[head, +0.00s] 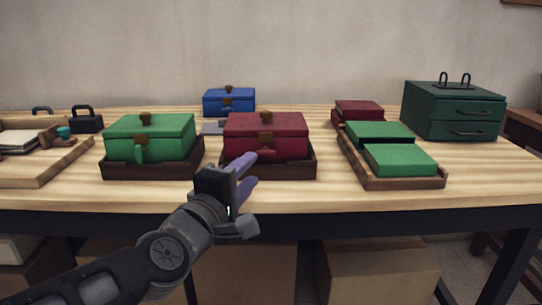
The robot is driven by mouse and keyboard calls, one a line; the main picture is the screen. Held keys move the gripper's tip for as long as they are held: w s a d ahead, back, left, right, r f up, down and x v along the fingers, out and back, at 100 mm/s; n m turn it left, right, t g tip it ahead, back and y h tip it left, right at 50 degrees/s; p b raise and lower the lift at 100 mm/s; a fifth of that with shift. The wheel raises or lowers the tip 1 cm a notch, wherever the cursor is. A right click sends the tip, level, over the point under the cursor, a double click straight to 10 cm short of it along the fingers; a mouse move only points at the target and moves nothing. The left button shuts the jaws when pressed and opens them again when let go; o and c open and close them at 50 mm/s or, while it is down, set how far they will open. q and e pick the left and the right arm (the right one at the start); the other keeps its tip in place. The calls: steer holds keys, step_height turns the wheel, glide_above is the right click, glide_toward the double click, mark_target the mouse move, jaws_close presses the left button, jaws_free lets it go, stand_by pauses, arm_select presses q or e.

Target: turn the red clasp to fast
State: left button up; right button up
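The red velvet box (290,138) stands closed in a dark wooden tray (300,172) near the front middle of the table. A brown clasp (266,119) is at its lid front, with another brown piece lower on the front that looks dark; whether it is fast or loose I cannot tell. My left gripper (254,170) is in front of the tray's left front corner, its two purple fingers apart and nothing between them. It hides part of the tray and the box's lower left. My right gripper is not in view.
A green box (160,130) stands in a dark tray on the left, with a blue box (229,99) behind. At right are a tray with green boxes (400,160), a small red box (358,110) and a green drawer cabinet (455,108). A wooden tray (45,170) is far left.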

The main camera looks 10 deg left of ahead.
mark_target(265, 155)
arm_select(q)
steer(key=shift+s+r, duration=0.1)
steer(key=shift+s, duration=0.05)
steer(key=w, duration=0.2)
steer(key=w+b, duration=0.1)
steer(key=w, duration=0.1)
steer(key=w+d+b, duration=0.1)
steer(key=w, duration=0.1)
steer(key=shift+w, duration=0.95)
jaws_close()
